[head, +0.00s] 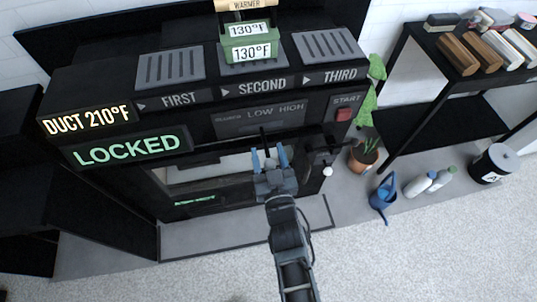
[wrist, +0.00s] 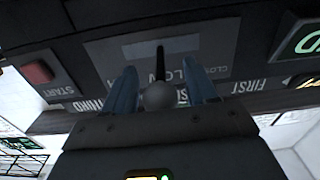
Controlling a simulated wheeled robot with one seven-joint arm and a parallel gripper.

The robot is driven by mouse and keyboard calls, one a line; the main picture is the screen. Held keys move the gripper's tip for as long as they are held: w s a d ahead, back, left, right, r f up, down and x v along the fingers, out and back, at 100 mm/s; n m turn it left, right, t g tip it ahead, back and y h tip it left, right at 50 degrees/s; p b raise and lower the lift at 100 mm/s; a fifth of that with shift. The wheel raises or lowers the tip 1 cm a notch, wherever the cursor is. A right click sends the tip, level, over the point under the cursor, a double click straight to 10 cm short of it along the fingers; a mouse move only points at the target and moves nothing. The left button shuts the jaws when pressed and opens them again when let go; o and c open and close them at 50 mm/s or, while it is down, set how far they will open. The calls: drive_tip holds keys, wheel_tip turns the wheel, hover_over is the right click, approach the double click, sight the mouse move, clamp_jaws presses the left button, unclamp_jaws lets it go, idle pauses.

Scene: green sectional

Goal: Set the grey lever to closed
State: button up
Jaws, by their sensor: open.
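The grey lever shows in the wrist view as a round grey knob (wrist: 158,95) on a dark stem, in front of a grey label plate (wrist: 215,72). The plate shows CLOSED and LOW upside down there. In the head view the plate (head: 262,115) is on the machine's front and reads LOW HIGH, with a fainter word at its left. My gripper (head: 269,158) is open in front of the plate. In the wrist view its two blue fingers (wrist: 163,88) stand either side of the knob, with gaps. Which marking the lever points at is unclear.
The dark machine has a LOCKED sign (head: 132,149), a DUCT 210°F sign (head: 87,121) and a red START button (head: 344,115). A white knob (head: 327,171) is at its right. A potted plant (head: 365,155) and a blue watering can (head: 383,196) stand right. The front floor is clear.

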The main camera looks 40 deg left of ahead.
clamp_jaws()
idle(0.5)
